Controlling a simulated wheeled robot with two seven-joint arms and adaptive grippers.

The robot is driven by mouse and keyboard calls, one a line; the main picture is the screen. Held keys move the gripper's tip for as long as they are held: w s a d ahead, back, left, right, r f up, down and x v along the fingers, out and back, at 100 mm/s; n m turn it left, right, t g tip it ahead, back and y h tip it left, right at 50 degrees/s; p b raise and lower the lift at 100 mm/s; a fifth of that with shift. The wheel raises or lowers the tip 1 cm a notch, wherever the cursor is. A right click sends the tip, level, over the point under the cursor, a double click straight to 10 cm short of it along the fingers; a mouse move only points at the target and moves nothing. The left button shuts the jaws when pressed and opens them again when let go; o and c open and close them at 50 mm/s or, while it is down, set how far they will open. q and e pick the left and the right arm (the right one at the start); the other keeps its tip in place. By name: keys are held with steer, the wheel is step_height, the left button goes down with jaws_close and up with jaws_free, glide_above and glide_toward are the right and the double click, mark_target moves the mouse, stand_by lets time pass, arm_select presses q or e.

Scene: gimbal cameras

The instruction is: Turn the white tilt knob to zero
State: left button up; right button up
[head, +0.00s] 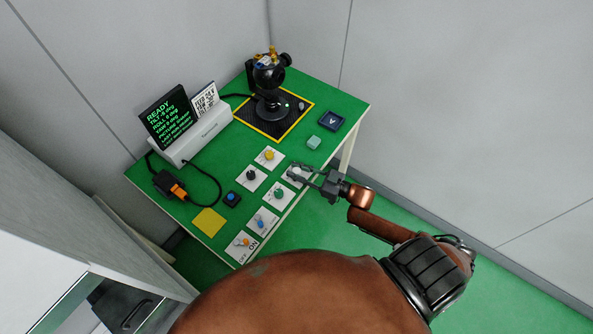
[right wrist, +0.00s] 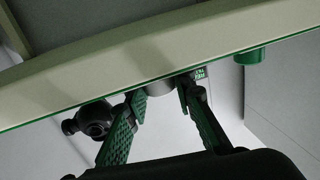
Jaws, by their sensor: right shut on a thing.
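The white tilt knob (head: 298,171) sits on a small white plate on the green table, partly hidden by my right gripper. My right gripper (head: 304,174) reaches in from the right, with its fingertips around the knob, shut on it. In the right wrist view the two fingers (right wrist: 161,98) stand on either side of a pale round knob (right wrist: 158,88). The knob's pointer is hidden. The display (head: 168,117) shows READY and green lines for tilt, roll and yaw; the tilt value is too small to read surely. My left gripper is not in view.
The gimbal camera (head: 268,78) stands on a black, yellow-edged mat.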

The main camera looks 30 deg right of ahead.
jaws_close()
steer(key=m+h+p, duration=0.1)
steer(key=t+h+p, duration=0.1)
steer(key=p, duration=0.1)
steer(key=shift+r+m, duration=0.3)
steer(key=shift+m, duration=0.1)
steer(key=m+t+h+p, duration=0.1)
steer(key=m+h+p, duration=0.1)
steer(key=h, duration=0.1)
steer(key=shift+f+m+t+h+p, duration=0.15)
steer(key=shift+m+t+h+p, duration=0.25)
steer(key=shift+h, duration=0.4)
steer(key=o, duration=0.9)
jaws_free()
steer(key=shift+f, duration=0.1)
steer(key=shift+c, duration=0.2)
